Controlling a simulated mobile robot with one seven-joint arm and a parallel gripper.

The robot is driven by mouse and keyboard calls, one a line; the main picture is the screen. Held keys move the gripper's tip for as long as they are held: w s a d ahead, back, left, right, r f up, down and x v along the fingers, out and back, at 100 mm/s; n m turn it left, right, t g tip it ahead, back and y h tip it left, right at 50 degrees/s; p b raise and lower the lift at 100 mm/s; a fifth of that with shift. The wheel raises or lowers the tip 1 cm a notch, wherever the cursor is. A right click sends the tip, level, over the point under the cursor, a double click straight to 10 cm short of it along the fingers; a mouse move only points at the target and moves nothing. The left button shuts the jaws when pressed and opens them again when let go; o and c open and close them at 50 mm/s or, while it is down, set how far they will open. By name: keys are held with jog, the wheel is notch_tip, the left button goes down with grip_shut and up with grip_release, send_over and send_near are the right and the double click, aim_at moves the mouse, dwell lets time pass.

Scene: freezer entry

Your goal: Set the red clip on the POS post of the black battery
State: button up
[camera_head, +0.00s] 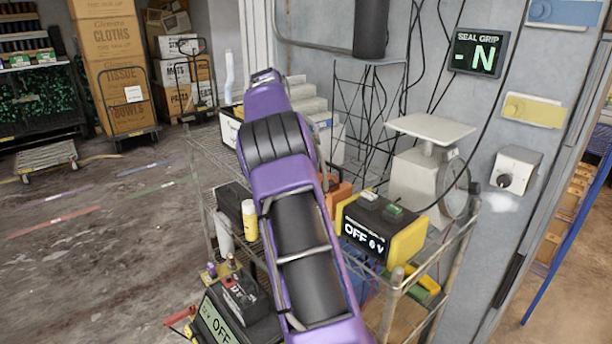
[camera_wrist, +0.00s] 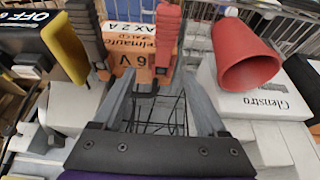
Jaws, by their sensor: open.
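My gripper (camera_wrist: 155,82) is open in the wrist view, its grey fingers spread apart with nothing clearly held. A ribbed red piece (camera_wrist: 167,35), which looks like the red clip, stands beyond the fingers by an orange box marked 6V (camera_wrist: 128,55). A ribbed dark grey piece (camera_wrist: 87,30), perhaps a second clip, stands to its left. Whether a finger touches either piece is unclear. In the head view my purple arm hides the gripper and clip. A black box (camera_head: 247,297) at the lower left looks like the black battery; I cannot make out its POS post.
A yellow-and-black unit reading OFF (camera_head: 405,240) stands on the wire cart, right of my arm, beside a white scale (camera_head: 430,130). A green OFF display (camera_head: 216,325) sits low left. In the wrist view, a red cone (camera_wrist: 246,58) lies on a white carton (camera_wrist: 270,105).

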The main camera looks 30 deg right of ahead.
jog(key=x, duration=0.5)
jog(key=shift+w+d, duration=0.15)
jog(key=shift+d, duration=0.15)
jog(key=shift+r, duration=0.1)
grip_shut()
